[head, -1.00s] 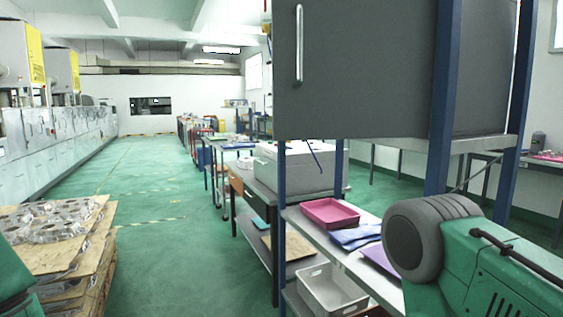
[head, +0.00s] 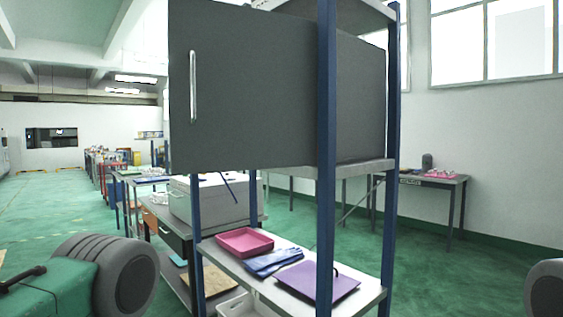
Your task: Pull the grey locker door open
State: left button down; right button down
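The grey locker door (head: 255,90) is a dark flat panel at the upper middle of the head view, set in a blue-framed rack. Its silver upright bar handle (head: 193,87) is near the door's left edge. The door looks closed, though I cannot be sure from this angle. Nothing touches the handle. A green and grey part of my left arm shows at the lower left, and a grey part of my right arm at the right edge. Neither gripper is in view.
Below the locker, a rack shelf (head: 375,292) holds a pink tray (head: 244,242), blue gloves (head: 274,262) and a purple board (head: 317,281). A blue post (head: 326,200) stands in front of the locker's right part. Green floor (head: 40,205) is clear at the left.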

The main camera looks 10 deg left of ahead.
aim_at(242, 80)
jog(key=i+j+z, duration=0.1)
jog(key=z, duration=0.35)
jog(key=j+z, duration=0.6)
jog(key=z, duration=0.25)
jog(key=j+z, duration=0.3)
jog(key=z, duration=0.15)
jog(key=j+z, duration=0.2)
jog(key=z, duration=0.25)
jog(key=k+j+z, duration=0.45)
jog(key=k+j, duration=0.25)
jog(key=j, duration=0.35)
jog(key=k+j+z, duration=0.45)
jog(key=k+j, duration=0.4)
